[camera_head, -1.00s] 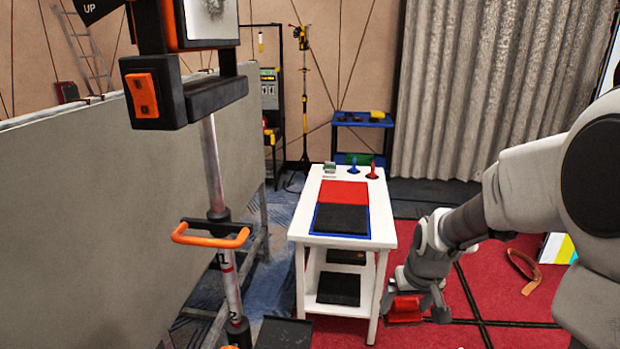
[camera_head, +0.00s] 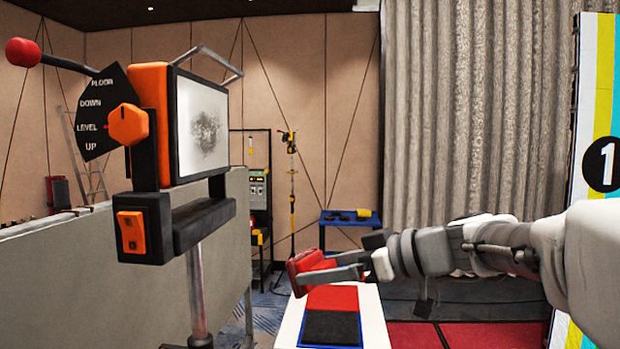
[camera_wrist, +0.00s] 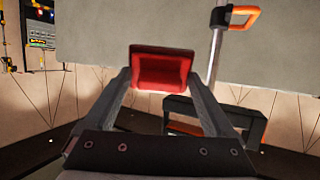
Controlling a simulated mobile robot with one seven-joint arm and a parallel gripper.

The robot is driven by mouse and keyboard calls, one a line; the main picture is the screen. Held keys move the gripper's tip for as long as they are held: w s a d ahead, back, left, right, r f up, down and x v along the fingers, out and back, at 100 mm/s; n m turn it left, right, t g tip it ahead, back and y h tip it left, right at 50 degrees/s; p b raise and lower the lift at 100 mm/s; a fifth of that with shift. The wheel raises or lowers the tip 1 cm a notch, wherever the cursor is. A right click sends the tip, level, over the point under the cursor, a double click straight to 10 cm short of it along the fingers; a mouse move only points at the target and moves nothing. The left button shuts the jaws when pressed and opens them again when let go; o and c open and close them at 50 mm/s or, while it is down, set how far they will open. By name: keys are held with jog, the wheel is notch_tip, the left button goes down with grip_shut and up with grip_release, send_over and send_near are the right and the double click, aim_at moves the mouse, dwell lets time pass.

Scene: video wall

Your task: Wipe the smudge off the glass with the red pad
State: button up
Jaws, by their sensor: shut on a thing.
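The red pad (camera_head: 309,272) is held between the two fingers of my gripper (camera_head: 322,270), which is shut on it above the white table. The pad and fingers also show in the wrist view, with the red pad (camera_wrist: 162,68) at the fingertips. The glass (camera_head: 203,118) is a pale upright pane in a dark and orange frame on a post. The smudge (camera_head: 207,132) is a grey, blotchy patch near the middle of the glass. My gripper is to the right of and lower than the glass, apart from it.
The white table (camera_head: 375,325) bears a red mat (camera_head: 333,298) and a black mat (camera_head: 331,327) in a blue border. An orange switch box (camera_head: 131,231) and a dark bar (camera_head: 205,226) sit below the glass. A grey panel (camera_head: 80,280) stands at left.

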jog(key=s+a+r+n+g+y, duration=0.2)
jog(key=s+r, duration=0.1)
jog(key=r, duration=0.4)
jog(key=s+a+r+n+g+y+p, duration=0.15)
jog(key=s+r, duration=0.25)
jog(key=r, duration=0.4)
jog(key=s+a+r+n+g+y+b, duration=0.1)
jog(key=s+a+r+n+g+y, duration=0.15)
jog(key=r, duration=0.45)
jog(key=shift+m, duration=0.3)
jog(key=shift+w+a+p, duration=0.1)
jog(key=shift+a+p, duration=1.6)
jog(key=shift+a, duration=0.85)
jog(key=shift+w+a+b, duration=0.1)
jog(key=shift+a+b, duration=0.35)
jog(key=shift+a, duration=0.55)
jog(key=shift+w+d+p, duration=0.15)
jog(key=shift+w, duration=1.9)
jog(key=shift+w+d+p, duration=0.15)
jog(key=shift+w, duration=1.9)
jog(key=shift+w+d, duration=0.15)
jog(key=shift+w, duration=1.4)
